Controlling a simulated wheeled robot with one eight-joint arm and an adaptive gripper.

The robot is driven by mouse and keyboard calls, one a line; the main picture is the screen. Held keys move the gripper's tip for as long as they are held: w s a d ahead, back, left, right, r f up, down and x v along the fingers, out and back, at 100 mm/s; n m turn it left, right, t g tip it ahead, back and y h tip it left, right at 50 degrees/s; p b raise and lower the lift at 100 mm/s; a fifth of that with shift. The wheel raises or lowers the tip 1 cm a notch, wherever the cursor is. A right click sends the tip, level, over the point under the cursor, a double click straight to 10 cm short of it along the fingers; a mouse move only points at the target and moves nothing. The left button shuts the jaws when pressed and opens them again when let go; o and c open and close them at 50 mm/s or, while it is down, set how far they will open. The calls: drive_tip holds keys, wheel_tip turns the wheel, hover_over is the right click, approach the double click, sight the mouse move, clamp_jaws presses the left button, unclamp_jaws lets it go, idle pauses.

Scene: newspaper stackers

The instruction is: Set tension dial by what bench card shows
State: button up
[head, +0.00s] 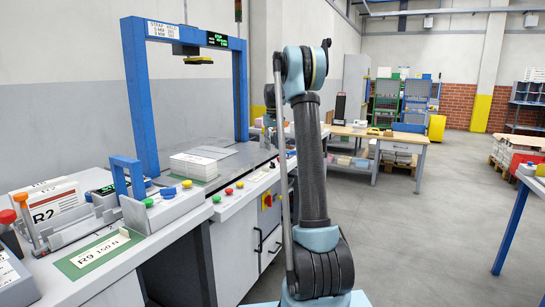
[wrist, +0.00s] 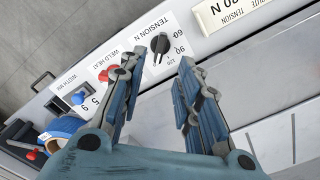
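The tension dial (wrist: 160,45) is a black knob on a white label marked "TENSION N", with 60, 90 and 120 beside it. A pale line shows on the knob; its exact setting is too small to read. A cream card (wrist: 232,12) reading "ROUTE TENSION" upside down lies beside it, its figure partly cut off by the frame's top edge. My gripper (wrist: 160,62) is open and empty, its fingers on either side of the dial in the wrist view, apparently above it. In the head view my arm hides the gripper.
A red weld heat knob (wrist: 113,72) and a blue width knob (wrist: 77,97) sit beside the dial. Open floor lies right.

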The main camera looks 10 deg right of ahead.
drive_tip(key=shift+r, duration=1.55)
